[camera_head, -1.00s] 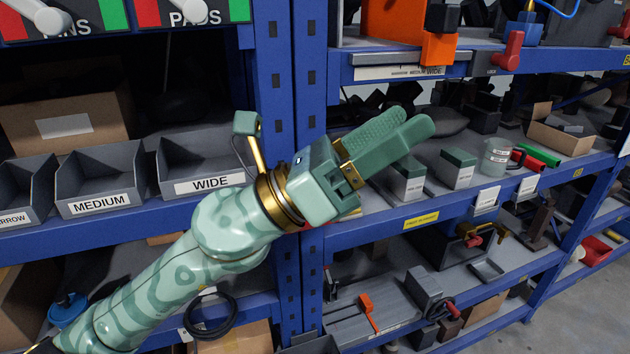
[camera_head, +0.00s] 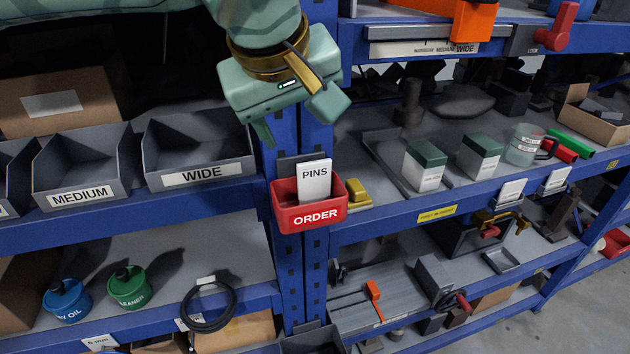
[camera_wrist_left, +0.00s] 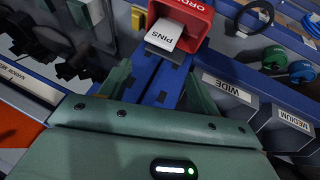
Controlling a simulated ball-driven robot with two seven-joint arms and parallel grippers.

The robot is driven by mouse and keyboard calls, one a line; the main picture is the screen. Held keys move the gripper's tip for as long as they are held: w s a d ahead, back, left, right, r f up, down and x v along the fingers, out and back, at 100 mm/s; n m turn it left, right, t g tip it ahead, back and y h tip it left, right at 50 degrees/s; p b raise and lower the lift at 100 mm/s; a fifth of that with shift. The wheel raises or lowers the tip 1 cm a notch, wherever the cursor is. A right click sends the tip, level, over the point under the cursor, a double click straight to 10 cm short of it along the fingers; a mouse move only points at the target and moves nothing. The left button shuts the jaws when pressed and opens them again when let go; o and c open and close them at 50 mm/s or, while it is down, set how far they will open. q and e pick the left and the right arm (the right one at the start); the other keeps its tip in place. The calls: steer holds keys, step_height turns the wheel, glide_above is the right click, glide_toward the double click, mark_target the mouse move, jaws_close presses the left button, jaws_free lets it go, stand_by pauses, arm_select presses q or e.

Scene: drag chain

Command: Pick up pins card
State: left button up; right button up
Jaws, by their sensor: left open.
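The white pins card (camera_head: 314,180), lettered PINS, stands upright in the red ORDER box (camera_head: 309,216) on the blue shelf post. My left gripper (camera_head: 302,122) is above the card in the head view, fingers pointing down, open and empty. In the left wrist view the card (camera_wrist_left: 167,36) and the red box (camera_wrist_left: 190,12) are at the top, beyond and between the spread fingers (camera_wrist_left: 160,85). The gripper is apart from the card. My right gripper is not in view.
Grey bins labelled MEDIUM (camera_head: 85,178) and WIDE (camera_head: 198,155) stand left of the post. A yellow block (camera_head: 356,193) lies close to the right of the red box. Green-topped boxes (camera_head: 425,166) stand further right on the shelf.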

arm_select(q)
glide_above(312, 166)
steer(key=s+a, duration=0.1)
steer(key=s, duration=0.1)
step_height(312, 166, down, 4)
steer(key=shift+s+f, duration=0.1)
steer(key=x, duration=0.5)
steer(key=shift+s+d+f+p, duration=0.15)
steer(key=shift+s+f+p, duration=0.1)
steer(key=shift+f+p, duration=0.2)
steer(key=c, duration=0.6)
